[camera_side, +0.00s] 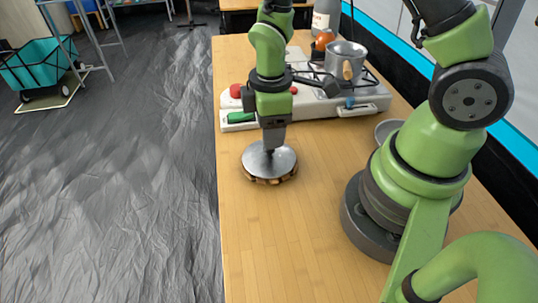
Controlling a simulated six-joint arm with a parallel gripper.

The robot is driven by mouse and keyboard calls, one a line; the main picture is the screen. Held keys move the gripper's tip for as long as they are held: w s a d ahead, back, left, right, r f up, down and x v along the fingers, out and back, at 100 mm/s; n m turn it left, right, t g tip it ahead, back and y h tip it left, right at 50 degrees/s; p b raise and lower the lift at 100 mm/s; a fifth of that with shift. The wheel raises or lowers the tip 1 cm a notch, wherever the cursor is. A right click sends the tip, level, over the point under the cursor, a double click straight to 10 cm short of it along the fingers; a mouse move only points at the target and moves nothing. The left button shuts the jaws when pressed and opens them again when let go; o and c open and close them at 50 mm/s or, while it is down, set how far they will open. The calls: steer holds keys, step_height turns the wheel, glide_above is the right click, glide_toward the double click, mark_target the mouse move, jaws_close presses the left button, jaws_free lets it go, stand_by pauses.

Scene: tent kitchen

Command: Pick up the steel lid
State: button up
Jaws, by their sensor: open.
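The steel lid (258,162) is a shiny round disc. It lies on a round brown wooden trivet (268,181) near the left edge of the wooden table. My gripper (269,148) points straight down over the middle of the lid, its tips at or just above the lid's centre. The fingers hide the middle of the lid, so a knob cannot be seen, and I cannot tell whether they touch it. My gripper is open.
A camp stove (345,108) stands behind the lid, with a metal pot (345,60) on it. A green-handled item (240,118) lies at its left. A grey bowl (388,130) sits to the right. The table front (270,240) is clear.

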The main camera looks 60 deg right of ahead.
mark_target(269, 153)
steer(key=f, duration=0.5)
steer(key=shift+a, duration=0.2)
steer(key=shift+r, duration=0.1)
steer(key=shift+c, duration=0.2)
jaws_close()
